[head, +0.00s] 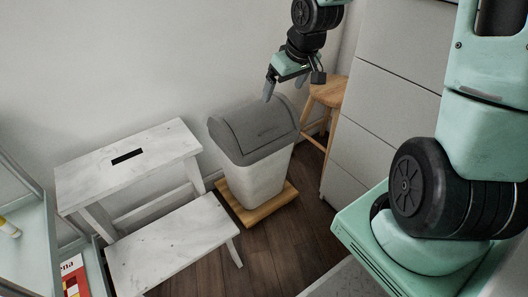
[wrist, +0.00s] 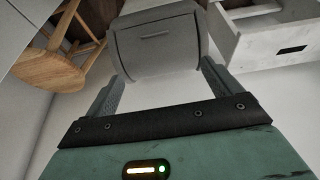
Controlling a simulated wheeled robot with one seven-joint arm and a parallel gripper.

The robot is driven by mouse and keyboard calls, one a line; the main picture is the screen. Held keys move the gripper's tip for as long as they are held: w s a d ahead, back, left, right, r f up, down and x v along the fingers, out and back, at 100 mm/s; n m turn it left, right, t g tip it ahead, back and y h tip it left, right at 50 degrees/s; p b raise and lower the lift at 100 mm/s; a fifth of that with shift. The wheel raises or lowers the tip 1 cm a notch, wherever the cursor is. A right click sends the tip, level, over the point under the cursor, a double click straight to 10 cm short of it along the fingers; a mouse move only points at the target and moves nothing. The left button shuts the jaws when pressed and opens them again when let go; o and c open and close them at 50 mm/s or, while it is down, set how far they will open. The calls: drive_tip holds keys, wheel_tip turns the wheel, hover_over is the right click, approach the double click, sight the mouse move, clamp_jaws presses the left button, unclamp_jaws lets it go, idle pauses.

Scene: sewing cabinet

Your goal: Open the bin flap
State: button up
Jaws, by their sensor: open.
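A white bin (head: 252,183) with a grey domed lid stands on a wooden base against the wall in the head view. Its grey flap (head: 262,125), with a slim handle mark, looks closed. In the wrist view the flap (wrist: 156,45) lies ahead of the fingers, its handle (wrist: 155,35) facing me. My gripper (head: 290,88) hangs above the lid in the head view, apart from it. In the wrist view my gripper (wrist: 160,85) has its two fingers spread wide, with nothing between them.
A white step stool (head: 130,165) stands left of the bin. A wooden stool (head: 328,95) and a grey drawer cabinet (head: 385,100) are close on its right. Dark wooden floor (head: 270,265) is open in front.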

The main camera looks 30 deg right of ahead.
sight(269, 131)
drive_tip(key=b+x, duration=0.4)
drive_tip(key=x, duration=0.2)
drive_tip(key=b+x, duration=0.3)
drive_tip(key=x, duration=0.4)
drive_tip(key=d+b+x, duration=0.1)
drive_tip(key=b+x, duration=0.3)
drive_tip(key=x, duration=0.2)
drive_tip(key=shift+d+f+b, duration=0.1)
drive_tip(key=shift+f+b, duration=0.2)
drive_tip(key=shift+f, duration=0.15)
